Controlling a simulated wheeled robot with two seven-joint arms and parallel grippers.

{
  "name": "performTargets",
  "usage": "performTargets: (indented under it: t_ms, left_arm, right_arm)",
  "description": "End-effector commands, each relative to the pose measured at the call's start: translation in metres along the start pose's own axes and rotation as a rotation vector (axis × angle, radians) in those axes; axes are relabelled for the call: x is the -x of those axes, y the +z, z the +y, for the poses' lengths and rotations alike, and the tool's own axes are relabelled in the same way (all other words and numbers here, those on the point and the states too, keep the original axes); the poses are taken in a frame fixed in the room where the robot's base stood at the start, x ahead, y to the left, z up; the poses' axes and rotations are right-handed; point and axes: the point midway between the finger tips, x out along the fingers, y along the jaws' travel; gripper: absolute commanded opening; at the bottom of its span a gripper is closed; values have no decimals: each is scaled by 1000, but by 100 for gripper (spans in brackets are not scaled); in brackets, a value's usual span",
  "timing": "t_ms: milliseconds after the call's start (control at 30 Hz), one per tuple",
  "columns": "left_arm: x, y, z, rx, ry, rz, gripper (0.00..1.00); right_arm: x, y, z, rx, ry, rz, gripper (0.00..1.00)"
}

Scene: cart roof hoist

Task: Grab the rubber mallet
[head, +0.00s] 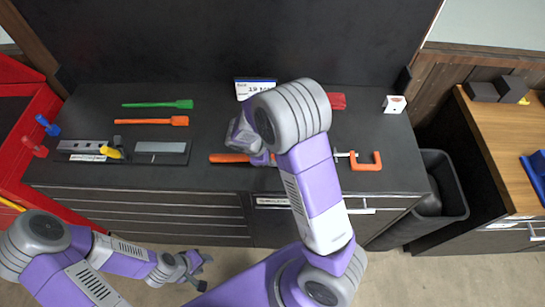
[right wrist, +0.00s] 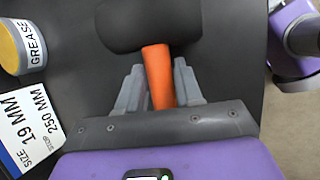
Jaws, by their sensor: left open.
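The rubber mallet has an orange handle and a dark head. In the head view its handle (head: 228,157) lies along the front of the dark bench, and the head is hidden behind my right arm. In the right wrist view the black mallet head (right wrist: 135,25) is just beyond the fingertips. In the head view my right gripper (head: 262,158) is mostly covered by the arm. My left gripper (head: 197,270) is open and empty, low in front of the drawers.
A 19 mm sign (right wrist: 28,120) and a grease tin (right wrist: 22,47) stand beside the right gripper. An orange clamp (head: 365,161) is at the right. Green (head: 160,104) and orange (head: 152,121) tools and a tool holder (head: 160,148) lie left. A dark bin (head: 440,185) stands right.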

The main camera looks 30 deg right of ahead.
Motion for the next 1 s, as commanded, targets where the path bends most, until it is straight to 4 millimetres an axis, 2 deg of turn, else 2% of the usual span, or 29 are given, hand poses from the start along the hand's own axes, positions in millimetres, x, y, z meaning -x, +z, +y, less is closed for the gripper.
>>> performTargets:
  t_ms: [67, 200, 300, 700, 867, 1000]
  left_arm:
    - [0, 0, 0, 0, 0, 0, 43]
    - [0, 0, 0, 0, 0, 0, 43]
    - [0, 0, 0, 0, 0, 0, 43]
    - [1, 0, 0, 0, 0, 0, 43]
    - [4, 0, 1, 0, 0, 0, 43]
    - [6, 0, 2, 0, 0, 0, 43]
  right_arm:
    - [0, 0, 0, 0, 0, 0, 34]
    - [0, 0, 0, 0, 0, 0, 12]
    - [1, 0, 0, 1, 0, 1, 0]
    - [5, 1, 2, 0, 3, 3, 0]
    - [27, 10, 8, -2, 4, 5, 0]
    - [53, 20, 16, -2, 5, 6, 0]
